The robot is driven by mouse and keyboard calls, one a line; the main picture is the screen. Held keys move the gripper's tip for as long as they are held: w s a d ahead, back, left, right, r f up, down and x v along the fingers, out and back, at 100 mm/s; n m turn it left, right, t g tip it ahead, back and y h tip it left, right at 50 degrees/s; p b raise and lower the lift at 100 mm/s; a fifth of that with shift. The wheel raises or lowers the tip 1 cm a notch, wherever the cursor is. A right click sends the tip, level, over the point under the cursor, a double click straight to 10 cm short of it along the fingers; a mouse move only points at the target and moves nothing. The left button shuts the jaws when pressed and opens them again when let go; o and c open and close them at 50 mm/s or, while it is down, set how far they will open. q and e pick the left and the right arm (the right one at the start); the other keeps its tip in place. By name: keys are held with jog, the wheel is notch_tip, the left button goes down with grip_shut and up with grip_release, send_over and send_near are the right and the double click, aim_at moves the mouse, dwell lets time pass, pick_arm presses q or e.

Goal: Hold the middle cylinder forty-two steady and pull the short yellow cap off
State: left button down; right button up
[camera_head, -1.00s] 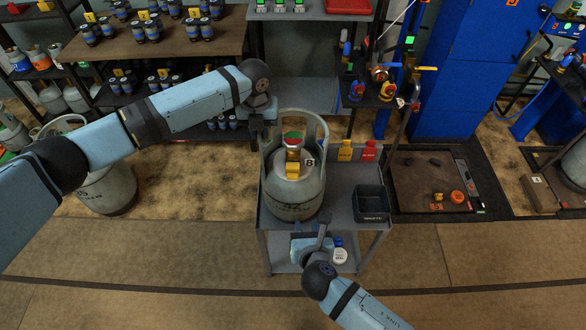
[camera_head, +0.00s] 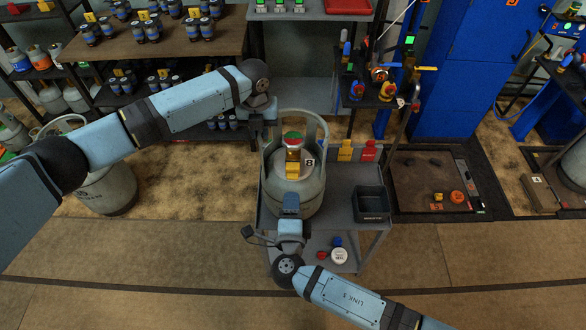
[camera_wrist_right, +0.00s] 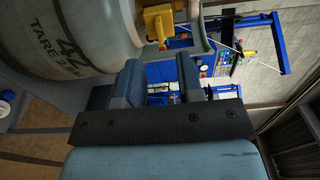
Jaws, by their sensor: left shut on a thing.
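The middle cylinder (camera_head: 309,196), a grey gas bottle with a collar handle, stands upright on a grey cart. Its marking 42 shows sideways on the cylinder in the right wrist view (camera_wrist_right: 75,40). The short yellow cap (camera_head: 292,168) sits on the valve at its front, below a red and green top. The yellow cap also shows at the top of the right wrist view (camera_wrist_right: 156,22). My left gripper (camera_head: 268,124) is shut on the left side of the collar; its fingertips are partly hidden. My right gripper (camera_head: 291,203) is open and empty before the cylinder, below the cap.
A black tray (camera_head: 371,218) sits on the cart's right side. A yellow block (camera_head: 345,150) and a red block (camera_head: 369,150) stand behind it. The lower shelf holds a white round item (camera_head: 339,256) and small red and blue pieces. Another cylinder (camera_head: 107,190) stands at left.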

aim_at(293, 179)
jog(key=shift+w+d, duration=0.1)
jog(key=shift+w, duration=3.5)
grip_shut()
jog(key=shift+s, duration=0.2)
pick_arm(q)
jog(key=shift+a, duration=0.1)
pick_arm(e)
jog(key=shift+s, duration=1.4)
jog(key=s, duration=0.6)
